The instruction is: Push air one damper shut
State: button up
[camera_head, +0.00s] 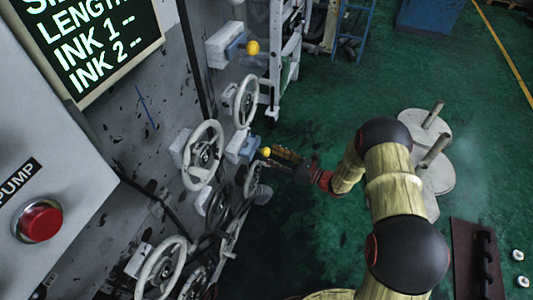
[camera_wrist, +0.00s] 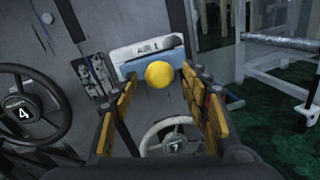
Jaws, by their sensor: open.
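The air one damper (camera_wrist: 147,52) is a pale box labelled "AIR 1" with a blue part and a yellow ball knob (camera_wrist: 159,75), seen ahead in the wrist view. In the head view its yellow knob (camera_head: 265,152) shows at the side of the box, close to my fingertips. My gripper (camera_wrist: 160,88) is open, with its yellow-padded fingers to the left and right of the knob. I cannot tell whether they touch it. In the head view my gripper (camera_head: 281,155) reaches the knob from the right.
Handwheels crowd the panel: wheel 7 (camera_wrist: 173,146) is just below the knob, wheel 4 (camera_wrist: 24,110) to the left. A second box with a yellow knob (camera_head: 252,47) sits farther along. A white frame (camera_wrist: 275,62) stands right. Green floor (camera_head: 330,110) is open beyond my arm.

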aim_at(266, 152)
jog(key=shift+b+x, duration=0.4)
jog(key=shift+x, duration=1.4)
jog(key=shift+c, duration=0.4)
jog(key=c, duration=1.1)
grip_shut()
